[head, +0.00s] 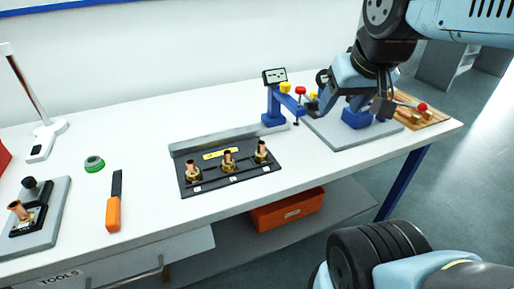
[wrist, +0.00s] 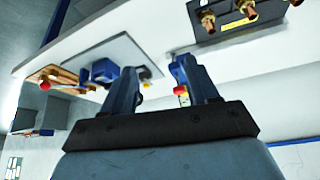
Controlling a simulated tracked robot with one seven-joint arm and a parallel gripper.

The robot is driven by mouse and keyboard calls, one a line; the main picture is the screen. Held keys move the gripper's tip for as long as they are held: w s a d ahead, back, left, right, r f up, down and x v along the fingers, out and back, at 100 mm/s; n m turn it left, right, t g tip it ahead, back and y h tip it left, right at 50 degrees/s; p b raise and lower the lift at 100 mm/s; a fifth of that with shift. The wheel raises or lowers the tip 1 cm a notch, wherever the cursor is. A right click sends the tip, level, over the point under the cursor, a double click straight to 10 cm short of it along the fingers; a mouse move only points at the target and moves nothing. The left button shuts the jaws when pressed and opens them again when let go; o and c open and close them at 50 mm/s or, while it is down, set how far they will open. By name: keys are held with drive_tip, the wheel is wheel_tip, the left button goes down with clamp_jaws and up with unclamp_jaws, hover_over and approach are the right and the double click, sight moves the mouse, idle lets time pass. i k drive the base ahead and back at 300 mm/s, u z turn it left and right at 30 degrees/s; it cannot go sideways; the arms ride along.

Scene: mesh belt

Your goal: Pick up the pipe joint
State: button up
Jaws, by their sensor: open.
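Three copper-and-brass pipe joints stand upright in a row on a black tray (head: 232,185): a left one (head: 193,172), a middle one (head: 227,161) and a right one (head: 261,151). Another copper-topped fitting (head: 16,210) sits on a grey fixture at the far left. Which one the task means I cannot tell. My gripper (head: 316,103) is at the right part of the bench, right of the tray and apart from the joints. In the wrist view my gripper (wrist: 155,72) is open with nothing between its fingers; the tray (wrist: 285,20) shows at the upper right, partly cut off.
A blue stand with a gauge (head: 274,77) rises behind the tray's right end. A grey plate with a blue block (head: 356,117) and a wooden board (head: 437,115) lie at right. An orange-handled tool (head: 114,212) and green ring (head: 94,163) lie left. The front bench strip is clear.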

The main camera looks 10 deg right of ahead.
sight(261, 155)
drive_tip(key=u, duration=1.1)
drive_tip(key=k, duration=1.3)
drive_tip(key=z, duration=1.2)
drive_tip(key=i, duration=1)
drive_tip(key=u, duration=0.1)
